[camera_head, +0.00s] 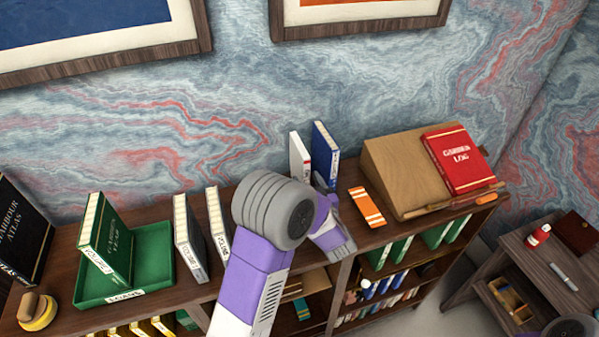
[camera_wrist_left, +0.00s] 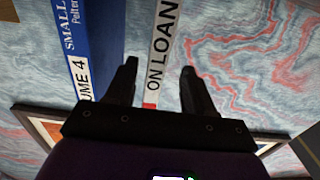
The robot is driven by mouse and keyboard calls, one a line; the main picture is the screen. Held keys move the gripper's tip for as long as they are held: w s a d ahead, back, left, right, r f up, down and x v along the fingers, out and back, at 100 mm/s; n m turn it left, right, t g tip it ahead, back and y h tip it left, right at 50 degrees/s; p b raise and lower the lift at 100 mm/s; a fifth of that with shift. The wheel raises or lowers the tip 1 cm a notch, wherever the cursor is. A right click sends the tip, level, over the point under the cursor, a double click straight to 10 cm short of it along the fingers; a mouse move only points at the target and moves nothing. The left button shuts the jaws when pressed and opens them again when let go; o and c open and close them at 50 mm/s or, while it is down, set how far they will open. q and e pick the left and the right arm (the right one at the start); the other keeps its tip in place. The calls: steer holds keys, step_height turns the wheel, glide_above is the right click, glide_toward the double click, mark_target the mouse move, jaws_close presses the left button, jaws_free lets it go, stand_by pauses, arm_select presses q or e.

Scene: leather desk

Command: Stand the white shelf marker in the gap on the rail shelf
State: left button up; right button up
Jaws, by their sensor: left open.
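The white shelf marker (camera_head: 299,157), a thin upright slab with a red end, stands on the top of the rail shelf (camera_head: 150,213), left of a blue book (camera_head: 324,155). In the left wrist view the marker (camera_wrist_left: 161,45) reads "ON LOAN". My left gripper (camera_wrist_left: 160,85) is open, with one finger on each side of the marker and apart from it. My right gripper is not seen.
Left on the shelf are a pale grey book (camera_head: 218,222), a grey book (camera_head: 190,240) and a green tray (camera_head: 150,250) with a green book (camera_head: 108,240). Right are an orange-striped block (camera_head: 367,206) and a wooden slope (camera_head: 400,170) with a red book (camera_head: 458,160).

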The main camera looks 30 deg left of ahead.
mark_target(301, 164)
arm_select(q)
steer(key=x, duration=0.2)
steer(key=p+x, duration=0.1)
steer(key=x, duration=0.4)
steer(key=shift+w+d+r, duration=0.1)
steer(key=shift+w+r, duration=0.05)
steer(key=shift+r, duration=0.2)
steer(key=shift+c, duration=0.3)
jaws_close()
